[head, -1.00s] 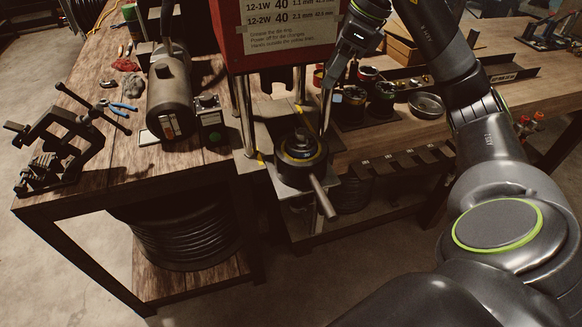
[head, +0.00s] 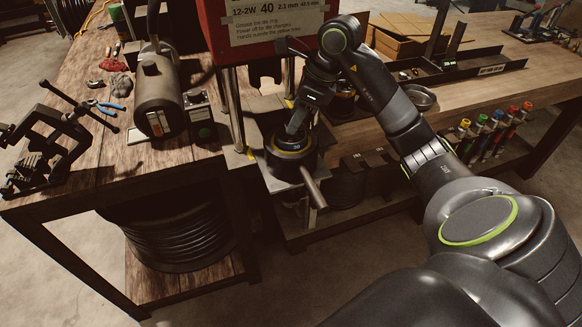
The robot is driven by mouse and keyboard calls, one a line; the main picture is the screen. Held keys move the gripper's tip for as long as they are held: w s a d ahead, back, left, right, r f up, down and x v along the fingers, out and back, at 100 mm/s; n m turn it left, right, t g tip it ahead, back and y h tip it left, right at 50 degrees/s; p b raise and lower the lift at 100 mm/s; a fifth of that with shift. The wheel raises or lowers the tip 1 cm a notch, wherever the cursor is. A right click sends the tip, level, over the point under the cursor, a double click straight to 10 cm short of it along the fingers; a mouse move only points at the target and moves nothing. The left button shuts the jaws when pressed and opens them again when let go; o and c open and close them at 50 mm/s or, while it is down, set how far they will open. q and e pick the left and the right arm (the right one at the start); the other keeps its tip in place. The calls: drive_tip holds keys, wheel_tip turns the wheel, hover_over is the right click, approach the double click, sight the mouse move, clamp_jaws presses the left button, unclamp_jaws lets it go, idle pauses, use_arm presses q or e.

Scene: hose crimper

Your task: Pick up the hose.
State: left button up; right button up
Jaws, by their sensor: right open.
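A thick coil of black hose (head: 170,245) lies on the lower shelf under the left part of the bench. No separate cut length of hose stands out clearly. A dark round ring (head: 280,163) sits at the base of the red press, with a grey rod (head: 313,188) sticking out toward me; I cannot tell whether the rod is a handle or a hose piece. My right gripper (head: 294,130) is open, pointing down, with its fingers just above or at the ring's top. Contact cannot be told. My left gripper is not in view.
The red press (head: 225,45) on steel posts stands behind the ring. A grey motor (head: 158,95) is to its left, with a black vise (head: 45,140) farther left. A round metal dish (head: 418,97) and coloured-cap bottles (head: 495,125) are at the right.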

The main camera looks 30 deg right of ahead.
drive_tip(key=shift+x, duration=1.05)
clamp_jaws()
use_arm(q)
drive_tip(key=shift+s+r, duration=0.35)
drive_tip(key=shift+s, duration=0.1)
